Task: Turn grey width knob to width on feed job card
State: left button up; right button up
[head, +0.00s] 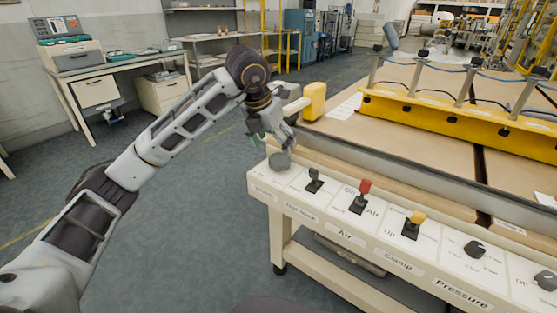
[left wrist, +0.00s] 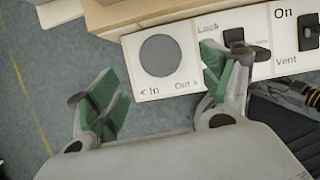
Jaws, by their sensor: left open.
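The grey width knob (head: 279,162) stands at the left end of the control panel (head: 330,190) in the head view. In the left wrist view the knob (left wrist: 160,55) is a round grey disc above the printed words "In" and "Out". My left gripper (head: 270,140) is over the panel's left end, close to the knob. In the left wrist view its green-padded fingers (left wrist: 165,85) are spread apart, one towards each side of the knob, with nothing between them. I cannot tell whether a pad touches it. The feed job card cannot be made out for certain. My right gripper is out of view.
Right of the knob are a black lock lever (head: 314,181), a red-topped air lever (head: 361,195), a yellow-topped clamp lever (head: 413,223) and a black pressure knob (head: 475,249). A yellow block (head: 315,100) stands behind the left gripper. Floor left of the panel is clear.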

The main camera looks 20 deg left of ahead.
aim_at(279, 159)
pick_arm(q)
jog(key=shift+b+x, duration=0.9)
jog(key=shift+x, duration=2.65)
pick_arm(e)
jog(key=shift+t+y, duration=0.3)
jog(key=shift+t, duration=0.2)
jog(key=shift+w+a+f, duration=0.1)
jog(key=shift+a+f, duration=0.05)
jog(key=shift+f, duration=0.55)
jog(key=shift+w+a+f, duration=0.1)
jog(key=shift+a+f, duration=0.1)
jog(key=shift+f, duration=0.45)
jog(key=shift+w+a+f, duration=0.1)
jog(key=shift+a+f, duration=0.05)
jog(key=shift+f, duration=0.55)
pick_arm(q)
jog(key=shift+c, duration=0.3)
jog(key=c, duration=1)
